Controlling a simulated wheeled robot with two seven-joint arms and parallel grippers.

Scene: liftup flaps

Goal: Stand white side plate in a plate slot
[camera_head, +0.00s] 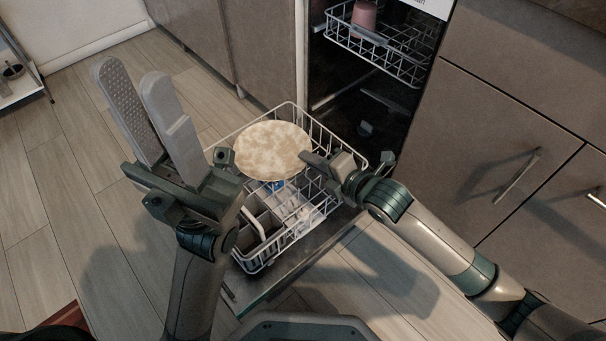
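The side plate (270,150), pale with a mottled tan face, is over the far part of the lower dishwasher rack (262,262), its broad face toward the camera. My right gripper (306,158) is at the plate's right edge, its fingers seemingly closed on the rim. My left gripper (135,105) is raised left of the rack, its two long fingers apart and empty. The plate hides the slots behind it, so I cannot tell whether its lower edge sits in one.
The rack is pulled out on the open door, with a cutlery basket (262,228) at its near left. The upper rack (385,50) holds a pink cup (364,16). Cabinets (500,140) stand at the right.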

